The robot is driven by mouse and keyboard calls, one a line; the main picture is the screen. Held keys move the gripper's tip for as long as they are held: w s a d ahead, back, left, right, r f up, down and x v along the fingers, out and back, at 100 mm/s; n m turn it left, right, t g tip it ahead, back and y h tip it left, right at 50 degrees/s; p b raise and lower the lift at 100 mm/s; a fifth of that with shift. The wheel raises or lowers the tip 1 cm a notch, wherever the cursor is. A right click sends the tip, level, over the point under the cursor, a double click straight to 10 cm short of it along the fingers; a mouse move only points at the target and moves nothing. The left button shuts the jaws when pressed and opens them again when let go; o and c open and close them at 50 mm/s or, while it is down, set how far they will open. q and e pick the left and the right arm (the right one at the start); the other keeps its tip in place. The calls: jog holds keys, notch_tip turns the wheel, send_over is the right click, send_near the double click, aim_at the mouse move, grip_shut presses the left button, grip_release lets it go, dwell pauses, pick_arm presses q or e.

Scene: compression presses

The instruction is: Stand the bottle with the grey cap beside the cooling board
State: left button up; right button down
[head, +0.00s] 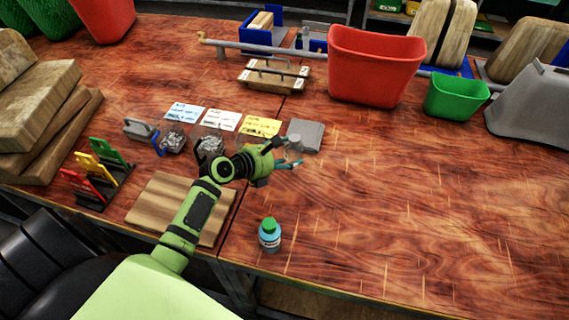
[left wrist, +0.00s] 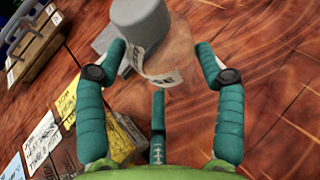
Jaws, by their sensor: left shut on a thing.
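The bottle with the grey cap (head: 294,143) is between the fingers of my left gripper (head: 284,155), which is shut on it. In the left wrist view its grey cap (left wrist: 141,26) and clear, labelled body (left wrist: 167,62) show between the teal fingers (left wrist: 160,85). I cannot tell whether its base touches the table. A flat wooden board (head: 160,199), likely the cooling board, lies at the table's front edge, left of the gripper and partly behind my arm. My right gripper is not in view.
A green-capped blue bottle (head: 270,236) stands right of the board. A grey square pad (head: 306,134) lies just behind the gripper. Blue, white and yellow cards (head: 260,126) lie to its left. A coloured rack (head: 97,172) stands left of the board.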

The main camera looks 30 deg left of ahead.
pick_arm(q)
jog(key=shift+f+b, duration=0.3)
jog(key=shift+f, duration=1.6)
jog(key=o, duration=1.1)
jog(key=shift+f, duration=0.15)
jog(key=shift+o, duration=0.2)
jog(key=shift+s+r, duration=0.15)
jog(key=shift+r, duration=0.05)
jog(key=v, duration=1.1)
jog(key=shift+s+r, duration=0.25)
jog(key=shift+s, duration=0.1)
